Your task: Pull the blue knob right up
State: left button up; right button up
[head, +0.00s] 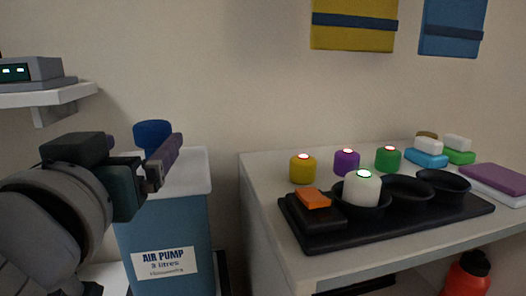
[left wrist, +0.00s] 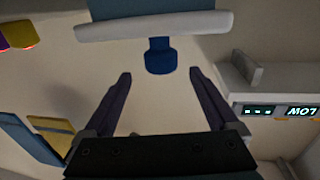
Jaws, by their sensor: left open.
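The blue knob (head: 152,132) stands above the white lid (head: 190,172) of the blue air pump (head: 160,235), left of centre in the head view. In the left wrist view, which is upside down, the knob (left wrist: 160,60) sits on a short blue stem joined to the white lid (left wrist: 155,27). My left gripper (head: 163,155) is open and empty in front of the knob and partly overlaps it in the head view. In the left wrist view my left gripper (left wrist: 160,74) has its two purple fingers spread, with the knob between and beyond their tips. My right gripper is not in view.
A wall shelf (head: 50,96) with a grey display box (head: 30,70) is at left.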

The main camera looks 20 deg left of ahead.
aim_at(159, 124)
pick_arm(q)
jog(key=shift+w+a+r, duration=0.1)
jog(key=shift+w, duration=0.25)
jog(key=p+x, duration=0.2)
jog(key=x, duration=0.6)
jog(key=shift+s+a, duration=0.1)
jog(key=shift+a, duration=0.1)
jog(key=shift+w+a, duration=0.2)
jog(key=shift+w, duration=0.3)
grip_shut()
